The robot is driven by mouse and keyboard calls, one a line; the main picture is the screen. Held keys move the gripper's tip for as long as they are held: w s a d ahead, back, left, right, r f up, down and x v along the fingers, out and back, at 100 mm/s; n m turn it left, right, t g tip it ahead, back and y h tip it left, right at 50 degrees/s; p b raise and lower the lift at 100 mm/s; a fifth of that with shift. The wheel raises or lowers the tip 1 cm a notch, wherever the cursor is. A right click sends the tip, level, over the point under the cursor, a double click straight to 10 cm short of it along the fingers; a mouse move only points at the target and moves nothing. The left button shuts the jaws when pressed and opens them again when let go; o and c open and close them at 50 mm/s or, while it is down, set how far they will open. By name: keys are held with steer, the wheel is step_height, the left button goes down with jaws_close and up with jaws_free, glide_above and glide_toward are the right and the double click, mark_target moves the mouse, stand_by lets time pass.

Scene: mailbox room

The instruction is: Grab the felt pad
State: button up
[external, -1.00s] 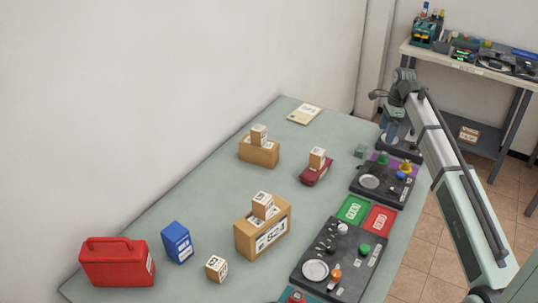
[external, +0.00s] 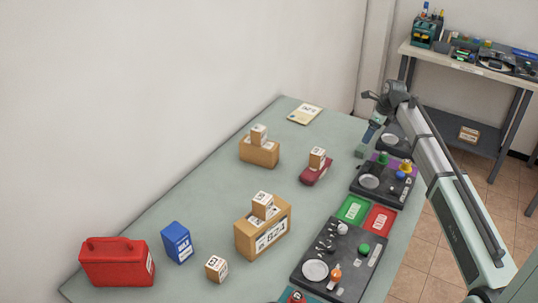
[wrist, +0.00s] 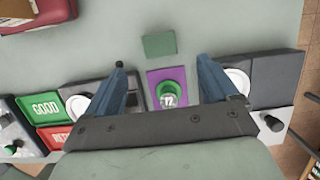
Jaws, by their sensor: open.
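A small flat green square, which looks like the felt pad (wrist: 159,45), lies on the grey-green table. In the external view the pad (external: 360,152) is near the table's right edge, just beyond the dark tray with the purple patch. My gripper (wrist: 161,66) is open and empty, its two blue fingers spread wide. In the wrist view the pad lies just past the fingertips, between their lines. In the external view my gripper (external: 369,133) hangs above and close to the pad. Their exact height gap cannot be told.
A green knob (wrist: 170,95) on a purple patch stands between the fingers in the wrist view. White discs (wrist: 236,82) are on dark trays beside it. A red item with a small box (external: 314,173) is to the left. The table beyond the pad is clear.

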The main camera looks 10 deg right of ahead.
mark_target(361, 148)
steer(key=shift+x, duration=4.1)
steer(key=shift+r, duration=0.1)
steer(key=shift+c, duration=0.4)
steer(key=c, duration=1)
steer(key=shift+r, duration=0.1)
steer(key=shift+c, duration=0.2)
